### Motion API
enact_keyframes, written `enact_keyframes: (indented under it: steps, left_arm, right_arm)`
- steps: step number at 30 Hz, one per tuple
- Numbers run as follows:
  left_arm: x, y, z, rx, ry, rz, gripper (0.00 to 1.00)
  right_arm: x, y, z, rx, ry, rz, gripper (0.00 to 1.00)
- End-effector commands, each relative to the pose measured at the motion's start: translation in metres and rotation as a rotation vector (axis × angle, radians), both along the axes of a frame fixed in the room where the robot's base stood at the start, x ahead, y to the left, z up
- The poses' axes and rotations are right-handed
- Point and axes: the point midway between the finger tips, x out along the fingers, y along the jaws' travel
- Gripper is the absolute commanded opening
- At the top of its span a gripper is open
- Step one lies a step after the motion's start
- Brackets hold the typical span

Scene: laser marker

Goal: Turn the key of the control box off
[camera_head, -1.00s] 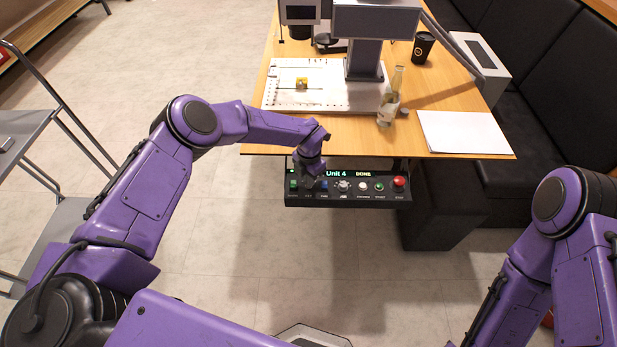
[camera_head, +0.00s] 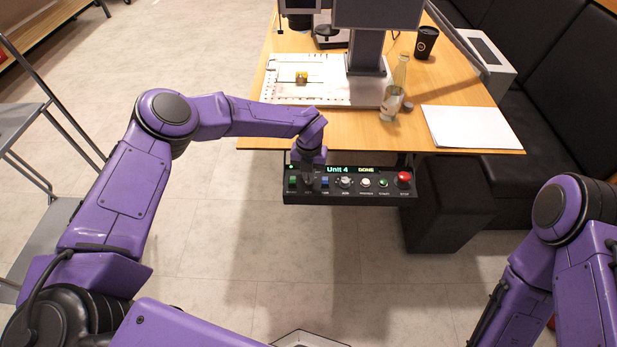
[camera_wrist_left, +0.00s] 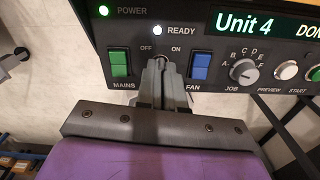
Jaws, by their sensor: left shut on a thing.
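The control box (camera_head: 348,194) is black and hangs under the table's front edge. Its display reads "Unit 4" and "DONE". In the left wrist view, the key switch lies between the green MAINS switch (camera_wrist_left: 119,63) and the blue FAN switch (camera_wrist_left: 200,67), under OFF and ON labels. My left gripper (camera_wrist_left: 160,66) is at the key switch, its fingers close together and shut on the key, which they mostly hide. The key's exact angle cannot be told. My right gripper is not in view.
The table (camera_head: 440,138) above the box holds the laser marker (camera_head: 366,52), a clear bottle (camera_head: 394,98), white paper (camera_head: 468,127) and a black cup (camera_head: 426,42). A red STOP button (camera_head: 404,178) is at the box's right end. The floor in front is clear.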

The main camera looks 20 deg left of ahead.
Motion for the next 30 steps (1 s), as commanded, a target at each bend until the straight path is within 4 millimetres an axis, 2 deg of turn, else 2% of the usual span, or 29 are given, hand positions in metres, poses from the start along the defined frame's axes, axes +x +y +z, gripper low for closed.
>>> enact_keyframes:
  steps: [1,15,30]
  left_arm:
    - [-0.001,0.000,-0.005,0.000,0.001,0.044,0.00]
    - [-0.001,0.000,-0.004,-0.001,0.003,0.489,0.00]
    - [-0.001,0.000,-0.003,0.001,0.004,0.851,0.00]
  right_arm:
    - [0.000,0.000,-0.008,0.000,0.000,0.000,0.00]
    - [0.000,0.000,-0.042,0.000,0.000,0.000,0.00]
    - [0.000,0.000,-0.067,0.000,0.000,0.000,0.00]
